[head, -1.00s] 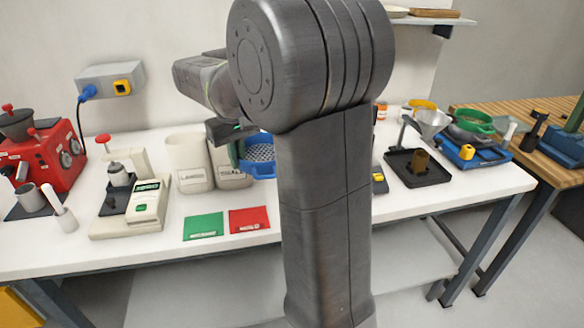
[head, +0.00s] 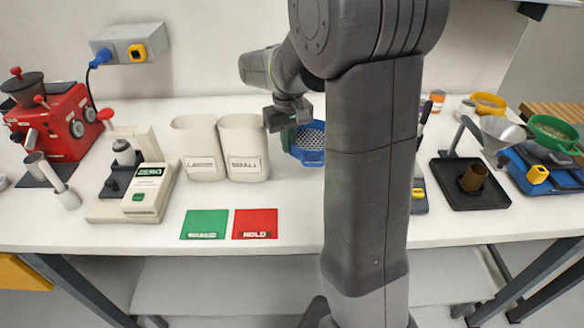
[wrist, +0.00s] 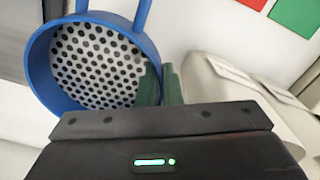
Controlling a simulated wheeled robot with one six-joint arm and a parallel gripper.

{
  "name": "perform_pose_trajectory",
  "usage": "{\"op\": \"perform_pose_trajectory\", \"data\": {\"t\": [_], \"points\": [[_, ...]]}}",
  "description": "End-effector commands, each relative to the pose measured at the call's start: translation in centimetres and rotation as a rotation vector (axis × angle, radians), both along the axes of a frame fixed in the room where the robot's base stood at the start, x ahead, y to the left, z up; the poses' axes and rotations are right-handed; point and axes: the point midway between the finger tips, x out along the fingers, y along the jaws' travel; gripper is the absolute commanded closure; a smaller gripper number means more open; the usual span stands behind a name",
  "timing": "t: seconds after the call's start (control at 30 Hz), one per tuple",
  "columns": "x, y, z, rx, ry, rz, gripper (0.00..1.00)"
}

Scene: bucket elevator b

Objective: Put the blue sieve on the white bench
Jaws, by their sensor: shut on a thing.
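The blue sieve (head: 308,143) is a round blue ring with a perforated grey plate. In the head view it is partly hidden behind my arm, just right of two cream bins. My gripper (head: 290,128) is shut on the sieve's rim. In the wrist view the sieve (wrist: 97,62) fills the upper left, with green finger pads (wrist: 160,86) at its right side. Whether the sieve touches the bench is hard to tell. The white bench (head: 130,262) runs across the head view.
Two cream bins (head: 222,150) stand left of the sieve. A green card (head: 204,224) and a red card (head: 255,223) lie in front. A scale (head: 135,195) and red machine (head: 55,120) are at left. A black tray (head: 470,182) and funnel (head: 497,135) are at right.

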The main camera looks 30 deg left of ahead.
Motion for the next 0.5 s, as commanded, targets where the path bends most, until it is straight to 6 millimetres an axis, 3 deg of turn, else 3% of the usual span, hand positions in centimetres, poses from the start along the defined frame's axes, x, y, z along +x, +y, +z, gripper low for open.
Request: {"op": "perform_pose_trajectory", "data": {"t": [0.1,0.37,0.5], "points": [[0.0,-0.1,-2.8,-0.002,0.002,0.000,1.00],[0.0,0.0,-5.3,-0.001,0.001,0.000,1.00],[0.0,0.0,-7.6,-0.002,0.002,0.000,1.00]]}}
